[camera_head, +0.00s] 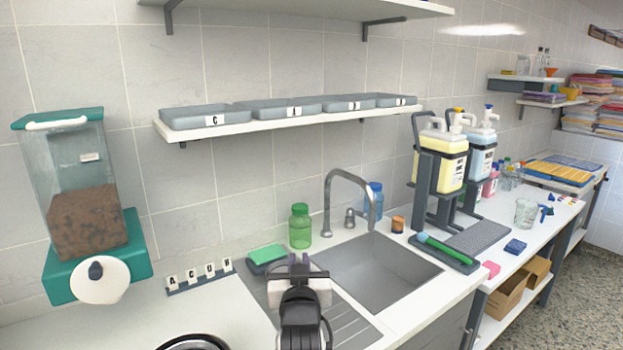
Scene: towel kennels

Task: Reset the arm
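My gripper (299,259) is at the bottom centre, over the sink's drainboard (349,318). It points away from the camera. Two small greyish-purple fingertips show beyond its dark body, close together. The wrist hides most of the fingers, so I cannot tell how far apart they are. No held object can be seen.
The sink basin (385,268) and tap (337,192) lie to the right. A green bottle (300,227) and green sponge (267,254) stand behind my gripper. A food dispenser (85,205) is at left. Trays (208,118) line the shelf above.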

